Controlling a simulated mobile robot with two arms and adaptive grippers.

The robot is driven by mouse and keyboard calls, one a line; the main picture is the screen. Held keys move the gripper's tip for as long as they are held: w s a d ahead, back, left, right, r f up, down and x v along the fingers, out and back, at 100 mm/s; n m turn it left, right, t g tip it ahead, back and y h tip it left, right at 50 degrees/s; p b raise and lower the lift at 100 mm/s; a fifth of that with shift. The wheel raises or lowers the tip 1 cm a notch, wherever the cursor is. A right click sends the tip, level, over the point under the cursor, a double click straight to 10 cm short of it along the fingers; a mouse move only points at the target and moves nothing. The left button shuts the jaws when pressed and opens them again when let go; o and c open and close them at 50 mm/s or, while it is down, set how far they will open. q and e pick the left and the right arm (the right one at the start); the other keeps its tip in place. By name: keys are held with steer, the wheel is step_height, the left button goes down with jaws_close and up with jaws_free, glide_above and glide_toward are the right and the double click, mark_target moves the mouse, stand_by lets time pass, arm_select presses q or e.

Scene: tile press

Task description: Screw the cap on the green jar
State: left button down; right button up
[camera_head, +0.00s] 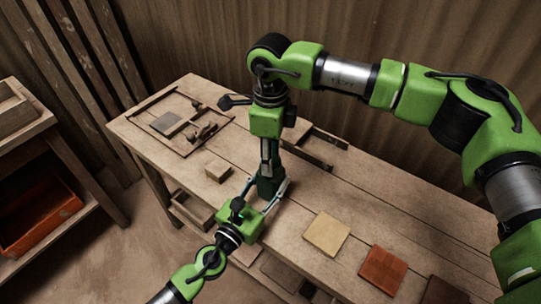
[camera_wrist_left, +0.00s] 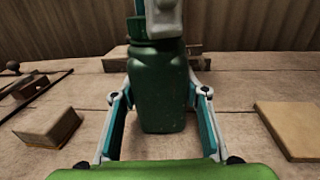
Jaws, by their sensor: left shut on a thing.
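The green jar (camera_head: 266,187) stands upright on the wooden workbench, and its dark green body fills the middle of the left wrist view (camera_wrist_left: 160,95). My left gripper (camera_head: 264,195) is shut on the jar from the near side, with a finger along each side of it in the left wrist view (camera_wrist_left: 159,110). My right gripper (camera_head: 267,158) points straight down over the jar's top. Its pale grey finger shows in front of the jar's neck in the left wrist view (camera_wrist_left: 164,20).
A small wooden block (camera_head: 218,171) lies left of the jar. A framed area with a grey tile (camera_head: 165,123) is at the far left. A beige tile (camera_head: 327,234) and a red tile (camera_head: 383,270) lie to the right. An orange bin (camera_head: 40,215) sits on a side shelf.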

steer(key=shift+m, duration=1.2)
steer(key=o, duration=1.3)
step_height(320, 180, up, 12)
arm_select(q)
steer(key=c, duration=1.1)
jaws_free()
